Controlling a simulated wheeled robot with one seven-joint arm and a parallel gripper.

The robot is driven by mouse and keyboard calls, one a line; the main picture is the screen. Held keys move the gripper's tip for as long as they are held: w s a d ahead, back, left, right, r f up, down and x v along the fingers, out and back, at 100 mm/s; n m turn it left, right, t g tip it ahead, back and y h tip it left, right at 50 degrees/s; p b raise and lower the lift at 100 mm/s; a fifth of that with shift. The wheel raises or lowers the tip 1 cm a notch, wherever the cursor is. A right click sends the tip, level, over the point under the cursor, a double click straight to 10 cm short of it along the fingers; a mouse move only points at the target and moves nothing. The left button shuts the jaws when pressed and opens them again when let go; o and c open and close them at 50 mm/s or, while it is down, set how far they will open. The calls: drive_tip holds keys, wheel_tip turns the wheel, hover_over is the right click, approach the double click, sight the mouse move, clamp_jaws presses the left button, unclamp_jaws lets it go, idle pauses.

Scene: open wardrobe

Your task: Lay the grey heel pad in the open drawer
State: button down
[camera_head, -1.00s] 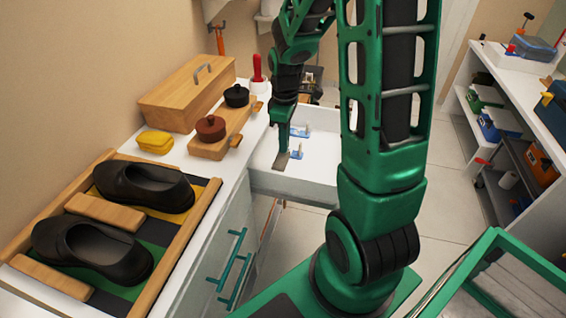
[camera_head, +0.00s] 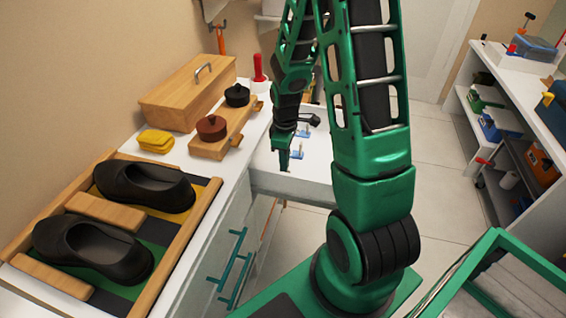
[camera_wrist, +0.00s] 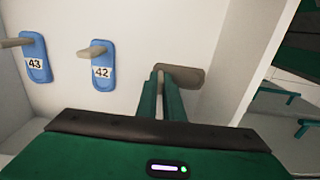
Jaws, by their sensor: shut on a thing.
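The grey heel pad (camera_wrist: 186,76) shows at the fingertips of my gripper (camera_wrist: 161,78) in the wrist view. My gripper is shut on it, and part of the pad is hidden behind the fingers. In the head view my gripper (camera_head: 284,166) points down inside the open white drawer (camera_head: 310,190), near its left front corner. The pad is hard to make out there. I cannot tell whether it touches the drawer floor. Two blue plates, marked 43 (camera_wrist: 35,66) and 42 (camera_wrist: 104,72), lie in the drawer left of the pad, each with a beige peg.
On the counter left of the drawer are a wooden block with two round dark knobs (camera_head: 211,128), a yellow sponge-like item (camera_head: 156,141) and a wooden box (camera_head: 187,93). Black shoes (camera_head: 92,249) sit in a tray in front. A dark-handled item (camera_head: 311,118) lies at the drawer's back.

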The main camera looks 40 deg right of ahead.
drive_tip(key=shift+f, duration=0.1)
drive_tip(key=c, duration=1.9)
unclamp_jaws()
wheel_tip(320, 180, up, 11)
drive_tip(key=s+r+m, duration=0.5)
drive_tip(key=s+m, duration=0.2)
drive_tip(key=s, duration=0.4)
drive_tip(key=s+r+m, duration=0.5)
drive_tip(key=s+m, duration=0.2)
drive_tip(key=s, duration=0.5)
drive_tip(key=shift+s+a+r, duration=0.2)
drive_tip(key=shift+s+r, duration=0.05)
